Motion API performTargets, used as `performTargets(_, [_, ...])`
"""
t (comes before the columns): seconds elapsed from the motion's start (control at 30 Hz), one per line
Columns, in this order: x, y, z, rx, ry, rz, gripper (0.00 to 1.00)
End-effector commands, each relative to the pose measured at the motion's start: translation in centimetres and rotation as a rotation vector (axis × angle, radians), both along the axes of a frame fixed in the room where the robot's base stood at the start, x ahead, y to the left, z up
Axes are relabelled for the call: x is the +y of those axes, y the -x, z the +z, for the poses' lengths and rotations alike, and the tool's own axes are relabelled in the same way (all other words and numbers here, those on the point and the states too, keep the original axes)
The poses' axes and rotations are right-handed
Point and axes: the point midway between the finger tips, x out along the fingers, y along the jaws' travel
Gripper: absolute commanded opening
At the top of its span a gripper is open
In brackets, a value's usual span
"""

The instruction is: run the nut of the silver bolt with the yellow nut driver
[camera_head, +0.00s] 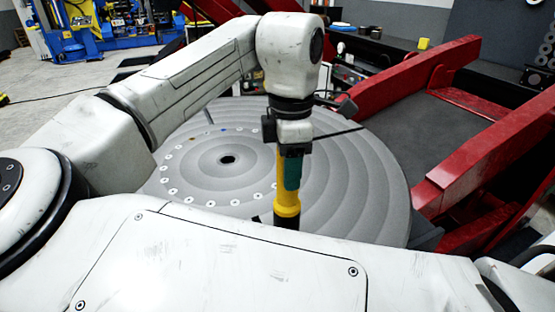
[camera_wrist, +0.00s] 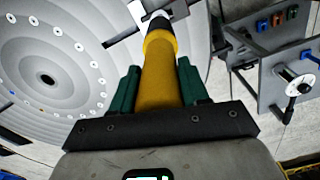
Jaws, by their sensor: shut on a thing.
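The yellow nut driver (camera_head: 287,197) is held upright in my gripper (camera_head: 291,163), with its dark socket end pointing down. In the wrist view the driver (camera_wrist: 161,70) runs away from me between the green fingers of my gripper (camera_wrist: 158,88), which are shut on it. Its dark end lies near a pale patch at the disc's edge; I cannot tell whether it touches anything. The grey round positioner plate (camera_head: 365,185) carries a ring of pale round fasteners (camera_head: 173,191). I cannot make out which one is the silver bolt. My own body hides the plate's near edge.
Red beams (camera_head: 500,135) of a frame stand right of the plate. A dark bench (camera_head: 385,45) is behind. In the wrist view, a grey panel (camera_wrist: 265,75) with coloured handles and a handwheel (camera_wrist: 298,82) stands at the right. The plate's centre has a dark hole (camera_head: 228,159).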

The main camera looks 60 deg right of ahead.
Motion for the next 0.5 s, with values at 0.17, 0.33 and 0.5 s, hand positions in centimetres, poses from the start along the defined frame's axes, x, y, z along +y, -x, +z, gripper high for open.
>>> performTargets(0.17, [0.0, 0.0, 0.1, 0.000, 0.001, -0.001, 0.08])
performTargets(0.33, [-0.1, 0.0, 0.3, 0.002, 0.003, 0.000, 0.08])
performTargets(0.5, [0.0, 0.0, -1.5, 0.000, 0.001, 0.001, 0.08])
